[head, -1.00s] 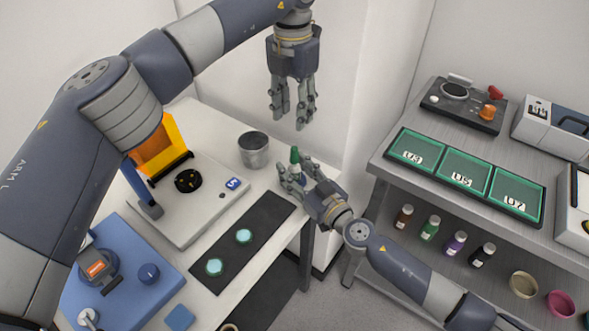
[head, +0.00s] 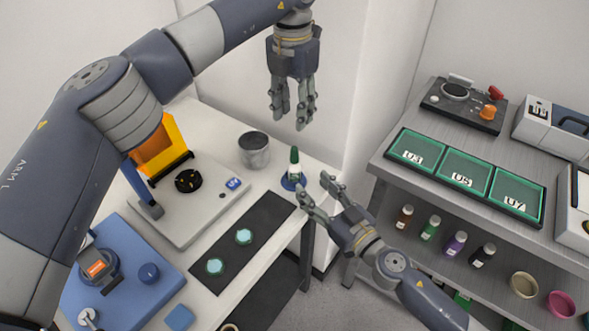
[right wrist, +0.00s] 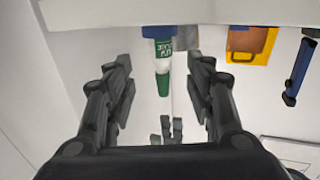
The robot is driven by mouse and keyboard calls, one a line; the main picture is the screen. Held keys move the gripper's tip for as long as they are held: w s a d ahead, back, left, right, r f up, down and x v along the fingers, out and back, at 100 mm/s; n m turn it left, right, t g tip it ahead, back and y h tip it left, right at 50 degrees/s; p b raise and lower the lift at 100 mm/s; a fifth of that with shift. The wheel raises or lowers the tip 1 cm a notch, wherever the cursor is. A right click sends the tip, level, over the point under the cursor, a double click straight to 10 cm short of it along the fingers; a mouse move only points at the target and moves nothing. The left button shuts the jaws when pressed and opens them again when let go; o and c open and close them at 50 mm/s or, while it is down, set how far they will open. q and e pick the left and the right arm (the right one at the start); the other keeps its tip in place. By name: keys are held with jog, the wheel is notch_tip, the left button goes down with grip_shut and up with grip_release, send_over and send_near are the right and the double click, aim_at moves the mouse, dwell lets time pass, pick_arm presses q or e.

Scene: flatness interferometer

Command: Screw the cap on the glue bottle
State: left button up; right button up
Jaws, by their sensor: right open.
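The glue bottle (head: 294,170) stands upright on a blue round base (head: 287,184) near the right corner of the white table.
A metal cup (head: 254,150) stands left of the bottle. A black mat (head: 220,262) with two teal discs lies in front. An instrument with an orange part (head: 160,150) and a blue device (head: 130,270) stand at left. A shelf with green trays (head: 465,175) is at right.

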jog(key=shift+v, duration=1.8)
